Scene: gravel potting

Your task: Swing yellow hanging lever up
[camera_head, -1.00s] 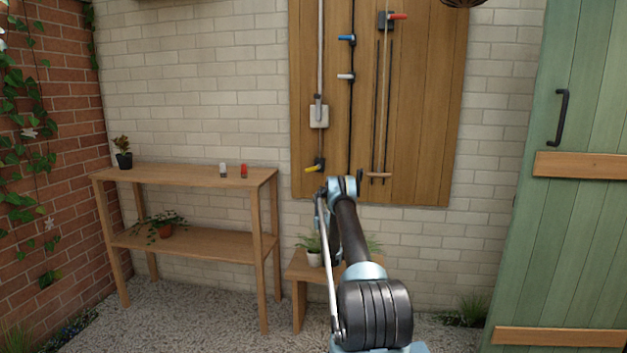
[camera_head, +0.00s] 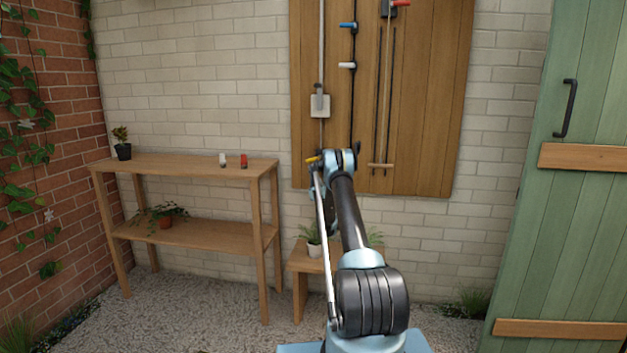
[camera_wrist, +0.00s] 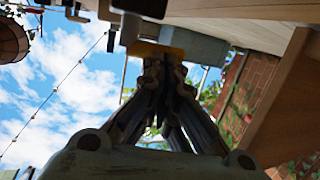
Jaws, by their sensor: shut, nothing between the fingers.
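The yellow lever (camera_head: 313,158) is at the lower end of the left pipe on the wooden wall board. Its handle points left and is partly hidden by my arm. In the wrist view the yellow lever (camera_wrist: 160,50) lies across the picture just beyond the fingertips. My gripper (camera_wrist: 165,66) is shut and empty, with its tips at or very near the underside of the lever; contact cannot be told. In the head view my gripper is mostly hidden behind my arm.
Blue (camera_head: 348,25), white (camera_head: 347,65) and red (camera_head: 400,3) levers are higher on the board (camera_head: 430,120). A wooden shelf (camera_head: 200,171) stands left, a low bench (camera_head: 300,265) with plants below. A green door (camera_head: 585,230) is at right.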

